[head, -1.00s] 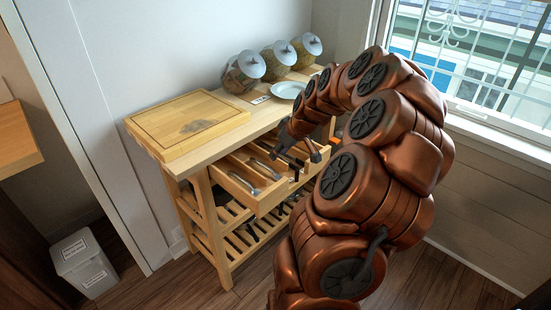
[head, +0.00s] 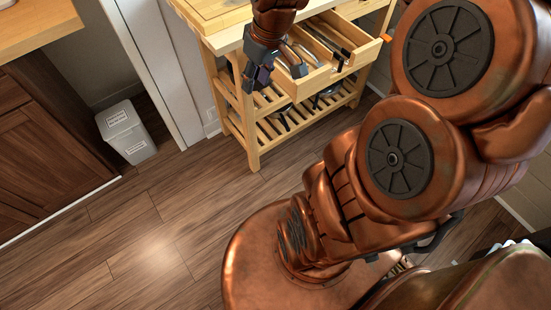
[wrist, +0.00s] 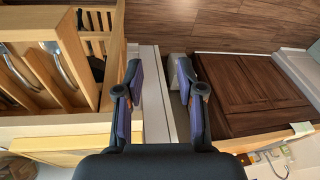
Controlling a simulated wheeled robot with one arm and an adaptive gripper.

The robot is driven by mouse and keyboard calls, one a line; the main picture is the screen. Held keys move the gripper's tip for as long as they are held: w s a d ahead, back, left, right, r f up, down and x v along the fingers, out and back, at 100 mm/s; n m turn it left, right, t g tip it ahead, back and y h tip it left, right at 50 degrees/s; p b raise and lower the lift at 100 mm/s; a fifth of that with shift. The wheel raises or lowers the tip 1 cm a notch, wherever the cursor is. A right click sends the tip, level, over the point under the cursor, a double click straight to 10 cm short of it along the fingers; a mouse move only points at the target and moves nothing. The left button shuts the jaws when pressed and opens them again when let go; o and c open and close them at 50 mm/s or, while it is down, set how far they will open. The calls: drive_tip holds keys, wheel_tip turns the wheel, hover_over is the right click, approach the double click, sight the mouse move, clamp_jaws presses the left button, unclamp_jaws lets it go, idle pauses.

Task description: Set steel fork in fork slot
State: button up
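My gripper (head: 259,76) hangs in front of the left side of the pulled-out wooden drawer (head: 370,55). In the wrist view my gripper (wrist: 160,80) has its two fingers well apart, with nothing between them. The drawer also shows at the left of the wrist view (wrist: 74,50), divided into slots by wooden strips. A shiny steel utensil (wrist: 57,66) lies in the slot nearest my gripper there, and another steel piece (wrist: 20,75) lies in a slot further left. I cannot tell which one is the fork, or which slot is the fork slot.
The wooden cart (head: 253,150) has slatted shelves under the drawer, with dark utensils on them. A cutting board (head: 215,12) lies on its top. A white bin (head: 127,133) stands by the wall at left, beside a dark wooden cabinet (head: 45,145). The floor before the cart is open.

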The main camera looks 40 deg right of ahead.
drive_tip(key=s+a+g, duration=0.1)
drive_tip(key=s+a, duration=0.2)
drive_tip(key=s, duration=0.3)
drive_tip(key=s+a+f+m+g+h, duration=0.1)
drive_tip(key=s+a, duration=0.2)
drive_tip(key=s, duration=0.3)
drive_tip(key=s+a+g, duration=0.1)
drive_tip(key=s+a, duration=0.2)
drive_tip(key=s, duration=0.4)
drive_tip(key=shift+f+m+g+h, duration=0.2)
drive_tip(key=shift+m+g+h, duration=0.1)
drive_tip(key=shift+g+h, duration=0.1)
drive_tip(key=shift+a, duration=0.1)
wheel_tip(320, 180, up, 4)
drive_tip(key=p, duration=0.4)
drive_tip(key=shift+r, duration=0.25)
